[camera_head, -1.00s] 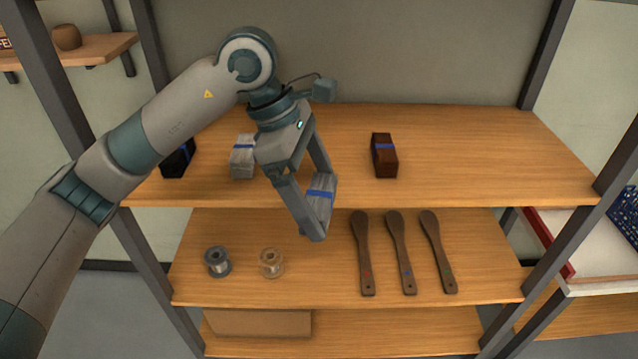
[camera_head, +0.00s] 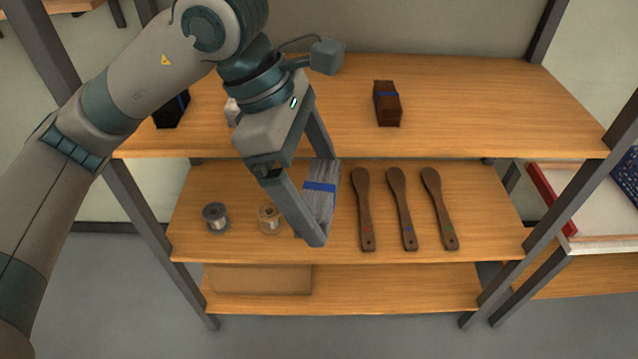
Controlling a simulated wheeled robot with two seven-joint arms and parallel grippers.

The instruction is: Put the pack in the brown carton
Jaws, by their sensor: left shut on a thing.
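My left gripper (camera_head: 322,200) is shut on a grey bristle pack (camera_head: 322,190) with a blue band. It holds the pack in front of the shelf unit, over the middle shelf in the picture, left of the wooden handles. A brown carton (camera_head: 262,280) shows on the lowest shelf at its left, partly hidden under the middle shelf; I cannot see into it. My right gripper is not in view.
On the top shelf (camera_head: 480,100) stand a dark brown pack (camera_head: 387,103), a black pack (camera_head: 172,110) and a light pack (camera_head: 232,112) mostly behind my arm. The middle shelf holds two wire spools (camera_head: 216,217) and three wooden handles (camera_head: 402,210). The lowest shelf's right half is clear.

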